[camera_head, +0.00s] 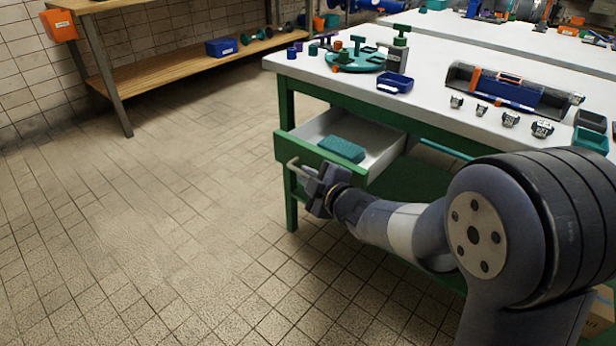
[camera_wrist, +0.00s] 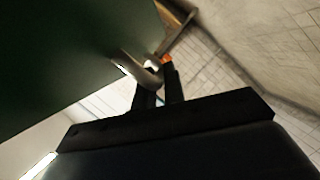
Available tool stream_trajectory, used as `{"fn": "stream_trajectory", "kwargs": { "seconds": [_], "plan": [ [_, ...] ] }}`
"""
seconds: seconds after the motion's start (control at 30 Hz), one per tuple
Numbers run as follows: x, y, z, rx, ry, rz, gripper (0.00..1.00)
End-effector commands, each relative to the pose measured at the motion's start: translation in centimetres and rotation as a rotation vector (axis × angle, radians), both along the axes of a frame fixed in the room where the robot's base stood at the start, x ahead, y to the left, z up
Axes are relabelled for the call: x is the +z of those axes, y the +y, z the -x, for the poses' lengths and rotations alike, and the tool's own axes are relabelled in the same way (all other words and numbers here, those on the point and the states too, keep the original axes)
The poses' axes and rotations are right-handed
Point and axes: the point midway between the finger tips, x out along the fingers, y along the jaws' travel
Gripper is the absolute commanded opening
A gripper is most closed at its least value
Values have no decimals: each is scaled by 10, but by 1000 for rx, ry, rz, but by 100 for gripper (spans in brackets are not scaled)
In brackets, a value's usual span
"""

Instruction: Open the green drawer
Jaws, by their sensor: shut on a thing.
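The green drawer (camera_head: 322,150) is under the white-topped green table and stands open, pulled out from the front. Its pale inside shows, with a teal sponge-like block (camera_head: 341,149) in it. The drawer's metal handle (camera_head: 296,163) sticks out from the green front. My gripper (camera_head: 308,174) is at the handle, shut on it. In the wrist view the dark fingers (camera_wrist: 160,92) close around the curved metal handle (camera_wrist: 140,72), beside the dark green drawer front (camera_wrist: 70,60). The exact finger contact is partly hidden.
The white tabletop (camera_head: 430,95) holds a teal round stand (camera_head: 355,62), a blue bin (camera_head: 394,83), a black tool tray (camera_head: 510,88) and several small metal parts. A wooden shelf bench (camera_head: 180,68) stands at the back left. The tiled floor (camera_head: 150,230) left of the drawer is clear.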

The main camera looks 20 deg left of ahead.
Motion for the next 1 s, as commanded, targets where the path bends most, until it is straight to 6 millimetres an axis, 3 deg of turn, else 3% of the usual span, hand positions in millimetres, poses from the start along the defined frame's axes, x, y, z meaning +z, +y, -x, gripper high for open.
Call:
{"fn": "stream_trajectory", "kwargs": {
  "seconds": [0.1,0.13,0.4,0.73,1.0],
  "plan": [
    [-1,0,0,-1,2,0,0],
    [-1,0,0,-1,2,0,12],
    [0,0,0,-1,1,0,33],
    [3,-6,4,-1,1,0,33],
    [15,-41,34,-2,1,0,33]
  ]
}}
